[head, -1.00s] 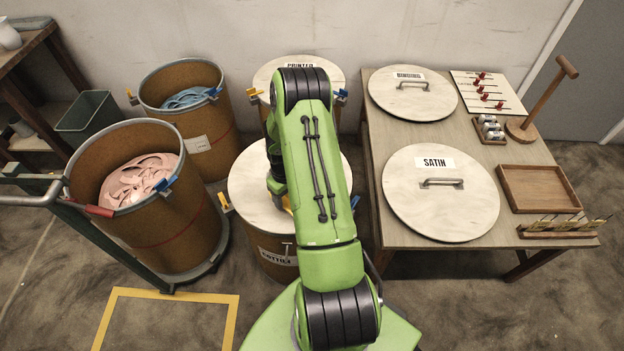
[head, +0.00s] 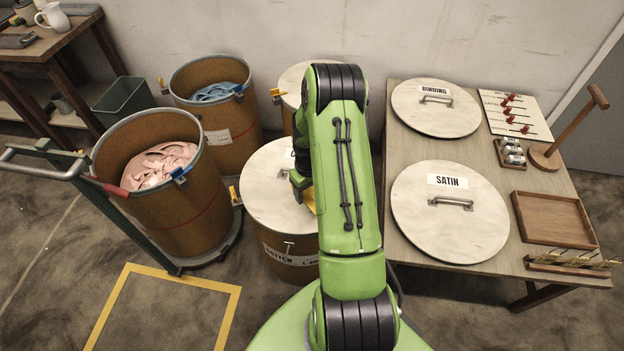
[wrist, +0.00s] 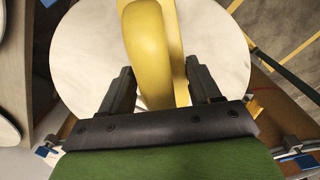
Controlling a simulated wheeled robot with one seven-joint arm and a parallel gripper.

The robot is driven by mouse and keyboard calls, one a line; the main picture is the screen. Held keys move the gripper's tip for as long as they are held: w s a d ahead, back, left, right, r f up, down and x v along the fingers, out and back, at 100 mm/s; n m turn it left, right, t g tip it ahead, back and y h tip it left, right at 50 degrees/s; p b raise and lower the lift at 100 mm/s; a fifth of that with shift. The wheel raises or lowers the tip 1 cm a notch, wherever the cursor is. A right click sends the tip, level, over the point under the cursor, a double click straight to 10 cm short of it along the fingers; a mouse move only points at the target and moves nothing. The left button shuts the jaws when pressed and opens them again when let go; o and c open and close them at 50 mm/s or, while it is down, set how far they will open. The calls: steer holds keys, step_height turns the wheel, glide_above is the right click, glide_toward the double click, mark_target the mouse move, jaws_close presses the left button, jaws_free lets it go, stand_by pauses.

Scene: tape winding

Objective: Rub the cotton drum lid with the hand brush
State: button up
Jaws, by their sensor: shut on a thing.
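The cotton drum lid (head: 268,185) is a pale round disc on a brown drum labelled COTTON (head: 290,262), partly hidden behind my green arm. The lid also fills the middle of the wrist view (wrist: 85,55). The hand brush (wrist: 150,45) is yellow and sits between the jaws of my gripper (wrist: 160,85), which is shut on it above the lid. In the head view only a bit of yellow (head: 309,200) shows beside my arm. I cannot tell whether the brush touches the lid; its underside is hidden.
Open drums with pink (head: 158,165) and blue (head: 215,92) tape stand left, the pink one on a trolley. Another lidded drum (head: 297,78) stands behind. The table (head: 490,180) at right holds the SATIN lid (head: 450,228), BINDING lid (head: 435,115) and a wooden tray (head: 553,219).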

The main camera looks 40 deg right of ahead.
steer(key=shift+r+p, duration=1.05)
steer(key=shift+r, duration=0.85)
steer(key=shift+a, duration=0.1)
